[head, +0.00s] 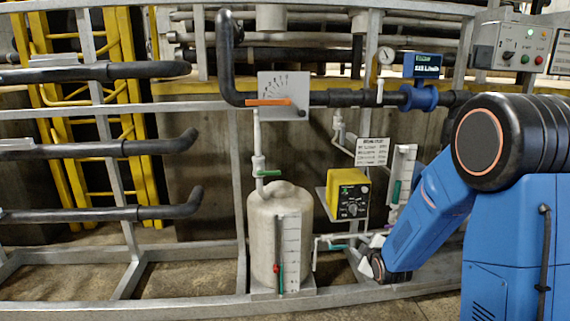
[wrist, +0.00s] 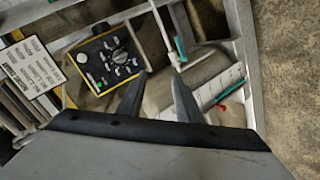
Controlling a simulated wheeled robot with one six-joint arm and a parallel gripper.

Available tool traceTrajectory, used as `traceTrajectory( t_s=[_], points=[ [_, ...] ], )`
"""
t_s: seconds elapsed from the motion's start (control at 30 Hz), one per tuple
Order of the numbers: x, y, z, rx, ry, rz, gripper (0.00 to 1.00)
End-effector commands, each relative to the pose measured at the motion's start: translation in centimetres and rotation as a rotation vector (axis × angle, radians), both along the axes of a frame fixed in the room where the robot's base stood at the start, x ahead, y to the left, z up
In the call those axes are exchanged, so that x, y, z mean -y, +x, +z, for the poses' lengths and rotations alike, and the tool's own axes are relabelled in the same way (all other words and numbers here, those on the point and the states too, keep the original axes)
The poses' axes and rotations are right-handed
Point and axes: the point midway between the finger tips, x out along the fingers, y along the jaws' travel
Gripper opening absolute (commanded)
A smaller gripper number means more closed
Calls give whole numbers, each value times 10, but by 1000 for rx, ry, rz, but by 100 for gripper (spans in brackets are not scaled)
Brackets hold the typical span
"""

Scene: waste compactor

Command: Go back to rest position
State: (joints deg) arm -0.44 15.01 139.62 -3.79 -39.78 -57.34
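My blue arm reaches down from the right of the head view, bent low, with its black wrist end (head: 388,270) near the frame's lower rail, right of the beige tank (head: 266,225). In the wrist view my gripper (wrist: 158,78) shows two dark fingers standing apart with nothing held between them. A white pipe and teal valve handle (wrist: 180,48) lie beyond the fingers; I cannot tell whether they touch. The yellow control box (head: 348,194) with a dial sits above my wrist in the head view and also shows left of the fingers in the wrist view (wrist: 105,58).
A grey metal frame with a lower rail (head: 180,305) crosses the front. Black pipes (head: 95,148) project at the left. An orange-handled lever plate (head: 284,96), a blue flow meter (head: 422,68) and a button panel (head: 512,46) are higher up. A level gauge (head: 290,255) stands before the tank.

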Motion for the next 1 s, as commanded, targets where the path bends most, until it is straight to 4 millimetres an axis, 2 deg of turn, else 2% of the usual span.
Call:
traceTrajectory(
  t_s=[0.03, 0.1, 0.47, 0.77, 1.0],
  points=[
    [1, -8, 12, -15, 23, -15, 32],
    [3, -19, 24, -49, 59, -40, 32],
    [10, -94, 75, -213, 239, -183, 32],
    [14, -173, 108, -343, 382, -321, 32],
    [16, -245, 128, -444, 488, -444, 32]
  ],
)
